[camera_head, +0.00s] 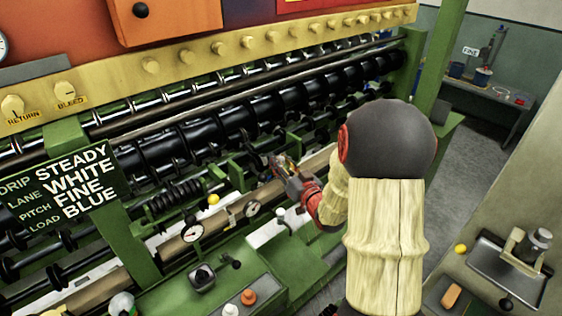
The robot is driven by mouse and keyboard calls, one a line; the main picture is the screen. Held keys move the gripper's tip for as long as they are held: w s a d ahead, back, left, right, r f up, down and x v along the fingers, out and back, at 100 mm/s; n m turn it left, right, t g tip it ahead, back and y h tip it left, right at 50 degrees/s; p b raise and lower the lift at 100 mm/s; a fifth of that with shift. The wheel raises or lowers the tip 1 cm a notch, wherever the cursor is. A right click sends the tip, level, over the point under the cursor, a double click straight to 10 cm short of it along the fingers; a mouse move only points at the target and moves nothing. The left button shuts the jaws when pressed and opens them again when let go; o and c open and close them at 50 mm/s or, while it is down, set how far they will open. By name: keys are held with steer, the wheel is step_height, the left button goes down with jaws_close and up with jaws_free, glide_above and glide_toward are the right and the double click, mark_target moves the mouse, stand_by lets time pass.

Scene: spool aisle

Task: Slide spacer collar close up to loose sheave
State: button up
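My gripper (280,163) reaches in from the right, at the front of a green machine with several long dark shafts. Its fingertips are small, and multicoloured detail sits around them. I cannot tell whether they are open or shut, or hold anything. Several black discs and rollers sit along the shafts (180,140) behind and left of the gripper. A ribbed black stack (175,198) lies left of it. I cannot tell which piece is the spacer collar or which is the loose sheave. My arm hides the right part of the machine front.
A sign (62,188) reads STEADY, WHITE, FINE, BLUE. Round gauges (192,232) sit on the front rail. A green control box (215,285) with a black switch and an orange knob (248,297) stands below. A bench (490,100) is at back right, with open floor before it.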

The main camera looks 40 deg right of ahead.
steer(key=o, duration=0.3)
steer(key=s+a, duration=0.1)
steer(key=s, duration=1.1)
steer(key=shift+a, duration=0.2)
stand_by(0.3)
